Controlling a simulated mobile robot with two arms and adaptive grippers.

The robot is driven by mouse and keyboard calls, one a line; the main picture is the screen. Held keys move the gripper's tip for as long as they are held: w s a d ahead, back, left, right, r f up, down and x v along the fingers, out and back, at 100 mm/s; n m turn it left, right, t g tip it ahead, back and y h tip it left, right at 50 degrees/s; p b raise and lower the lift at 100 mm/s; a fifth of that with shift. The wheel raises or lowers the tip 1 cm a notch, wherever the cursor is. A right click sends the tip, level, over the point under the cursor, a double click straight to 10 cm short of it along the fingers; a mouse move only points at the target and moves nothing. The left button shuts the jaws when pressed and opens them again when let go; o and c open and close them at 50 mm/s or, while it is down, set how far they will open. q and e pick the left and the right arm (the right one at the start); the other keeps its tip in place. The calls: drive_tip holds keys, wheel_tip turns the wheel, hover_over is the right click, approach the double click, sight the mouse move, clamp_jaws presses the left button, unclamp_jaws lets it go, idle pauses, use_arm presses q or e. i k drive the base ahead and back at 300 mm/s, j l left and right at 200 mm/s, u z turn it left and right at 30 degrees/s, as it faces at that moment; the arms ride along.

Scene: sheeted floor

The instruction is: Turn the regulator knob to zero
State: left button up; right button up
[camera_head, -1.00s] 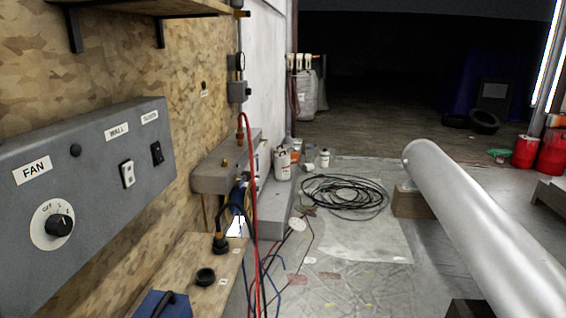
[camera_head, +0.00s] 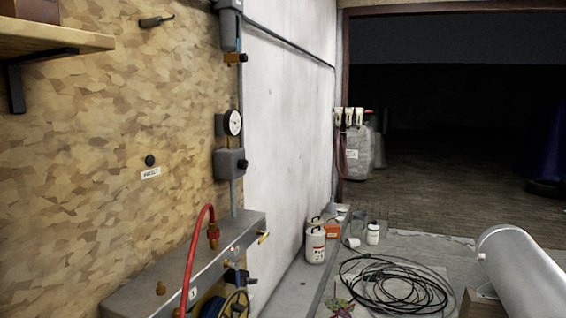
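A round white-faced gauge (camera_head: 234,122) is mounted on the wall at the edge of the wood panel. Below it is a grey box (camera_head: 230,163) with a small dark knob on its right side, which looks like the regulator. The knob's marks and setting are too small to read. Another grey fitting (camera_head: 230,22) with a brass end hangs above on the same pipe. A small black button (camera_head: 150,160) with a label under it, probably "RESET", is on the wood panel to the left. Neither of my grippers is in view.
A grey bench unit (camera_head: 150,290) with a red hose (camera_head: 192,262) and brass fittings juts out below the gauge. A large grey cylinder (camera_head: 520,275) is at lower right. A shelf (camera_head: 40,40) is upper left.

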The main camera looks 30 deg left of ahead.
sight(242, 164)
drive_tip(key=i+u, duration=0.2)
drive_tip(key=i, duration=0.3)
drive_tip(key=i+l+u, duration=0.15)
drive_tip(key=i, duration=0.3)
drive_tip(key=i+l+u, duration=0.2)
drive_tip(key=i, duration=0.3)
drive_tip(key=i+l+u, duration=0.15)
drive_tip(key=i+l, duration=0.15)
drive_tip(key=i, duration=0.15)
